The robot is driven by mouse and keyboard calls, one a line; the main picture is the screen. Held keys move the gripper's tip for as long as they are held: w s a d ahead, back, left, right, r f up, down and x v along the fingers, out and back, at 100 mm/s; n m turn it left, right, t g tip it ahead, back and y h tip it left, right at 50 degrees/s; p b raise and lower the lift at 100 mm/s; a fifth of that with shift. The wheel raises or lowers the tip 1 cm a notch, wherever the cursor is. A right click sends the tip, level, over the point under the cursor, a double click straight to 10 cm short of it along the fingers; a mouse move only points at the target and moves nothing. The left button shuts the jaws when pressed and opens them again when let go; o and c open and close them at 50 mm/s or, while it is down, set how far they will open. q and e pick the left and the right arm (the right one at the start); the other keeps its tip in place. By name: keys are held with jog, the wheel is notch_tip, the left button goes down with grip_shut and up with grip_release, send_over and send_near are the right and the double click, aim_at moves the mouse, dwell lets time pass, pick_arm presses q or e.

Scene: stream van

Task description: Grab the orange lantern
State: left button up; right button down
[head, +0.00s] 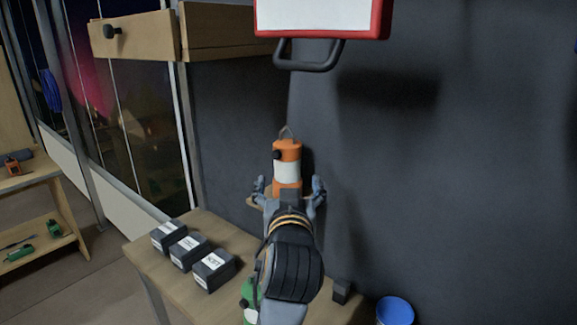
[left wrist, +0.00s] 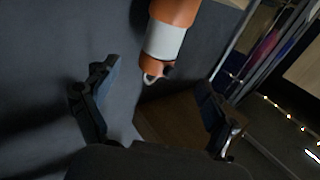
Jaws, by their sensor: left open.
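The orange lantern (head: 287,170) has a white band, a dark knob and a thin loop handle on top. It stands upright against the dark wall, on what looks like a small wooden ledge (head: 256,201). My left gripper (head: 289,186) is open, its fingers spread to either side of the lantern's lower part in the head view. In the left wrist view the lantern (left wrist: 170,38) appears upside down, beyond the open fingers and not clamped. My gripper and wrist hide its base in the head view. My right gripper is not in view.
A wooden table (head: 150,258) below carries several dark labelled boxes (head: 214,270) and a green object (head: 249,298). A red-and-white case (head: 322,18) with a dark handle hangs above. A wooden cabinet (head: 135,36) is at upper left. A blue bucket (head: 395,311) stands lower right.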

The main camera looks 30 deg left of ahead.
aim_at(288, 159)
pick_arm(q)
jog(key=x, duration=0.1)
jog(key=p+x, duration=0.1)
jog(key=x, duration=0.1)
jog(key=shift+r, duration=0.3)
jog(key=x, duration=0.2)
jog(key=shift+w+a+f, duration=0.2)
jog(key=shift+f, duration=0.1)
jog(key=shift+w+a, duration=0.15)
jog(key=shift+w, duration=0.1)
jog(key=w+p, duration=0.1)
jog(key=w+a+r+p, duration=0.1)
jog(key=p, duration=0.1)
jog(key=shift+a+r, duration=0.2)
jog(key=shift+r, duration=0.1)
jog(key=shift+w+a+f+p, duration=0.15)
jog(key=shift+w+a+p, duration=0.05)
jog(key=shift+w+a, duration=0.2)
jog(key=shift+w+a+f+p, duration=0.15)
jog(key=shift+w+a, duration=0.1)
jog(key=shift+w, duration=0.15)
jog(key=shift+w+a+f, duration=0.1)
jog(key=shift+w+a, duration=0.05)
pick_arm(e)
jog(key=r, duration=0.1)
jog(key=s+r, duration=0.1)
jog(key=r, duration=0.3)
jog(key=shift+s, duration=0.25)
